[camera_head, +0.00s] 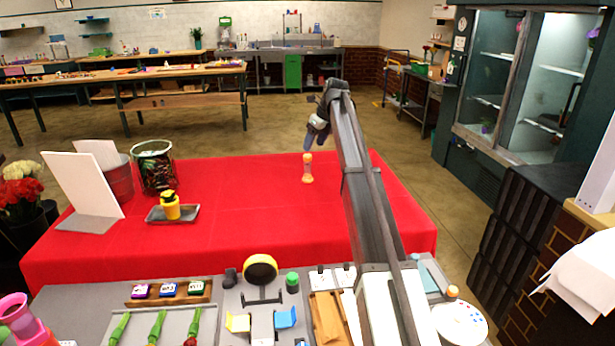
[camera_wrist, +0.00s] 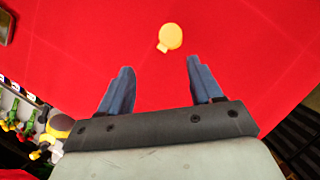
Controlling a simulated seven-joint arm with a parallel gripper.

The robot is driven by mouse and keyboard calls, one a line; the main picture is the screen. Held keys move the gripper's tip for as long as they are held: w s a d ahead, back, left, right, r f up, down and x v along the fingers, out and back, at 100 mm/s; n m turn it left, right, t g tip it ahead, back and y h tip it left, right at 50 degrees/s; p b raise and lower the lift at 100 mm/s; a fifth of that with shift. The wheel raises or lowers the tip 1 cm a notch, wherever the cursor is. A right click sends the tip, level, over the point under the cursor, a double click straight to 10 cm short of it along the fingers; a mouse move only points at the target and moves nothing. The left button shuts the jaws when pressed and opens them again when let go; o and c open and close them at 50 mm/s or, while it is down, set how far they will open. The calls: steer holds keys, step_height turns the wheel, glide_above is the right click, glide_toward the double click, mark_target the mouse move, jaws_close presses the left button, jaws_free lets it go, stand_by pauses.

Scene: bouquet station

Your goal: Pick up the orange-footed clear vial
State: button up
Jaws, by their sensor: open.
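The vial (camera_head: 307,168) stands upright on the red tablecloth, right of the table's middle. It has an orange foot, a clear-looking peach body and an orange top. In the wrist view the vial (camera_wrist: 170,38) is seen from above, ahead of the fingertips and roughly between their lines. My gripper (camera_head: 312,130) hangs above and slightly to the right of the vial in the head view, apart from it. In the wrist view my gripper (camera_wrist: 158,66) has its two blue-grey fingers spread wide with nothing between them.
A cluttered grey bench (camera_head: 210,325) lies in front. The cloth around the vial is clear.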

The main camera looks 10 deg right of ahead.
mark_target(305, 166)
steer(key=w+f+n, duration=0.1)
steer(key=f, duration=0.1)
steer(key=w+f+n, duration=0.1)
steer(key=f, duration=0.2)
steer(key=w+f+n, duration=0.1)
steer(key=f, duration=0.1)
steer(key=shift+w+a+f+g, duration=0.15)
steer(key=shift+w+f+g, duration=0.05)
steer(key=shift+w+g, duration=0.1)
steer(key=shift+a+x, duration=0.2)
steer(key=shift+x, duration=1.2)
steer(key=shift+a+x, duration=0.25)
steer(key=shift+x, duration=1.15)
steer(key=shift+w+r, duration=0.2)
steer(key=shift+r, duration=0.05)
steer(key=shift+c, duration=0.5)
steer(key=shift+y, duration=0.3)
jaws_close()
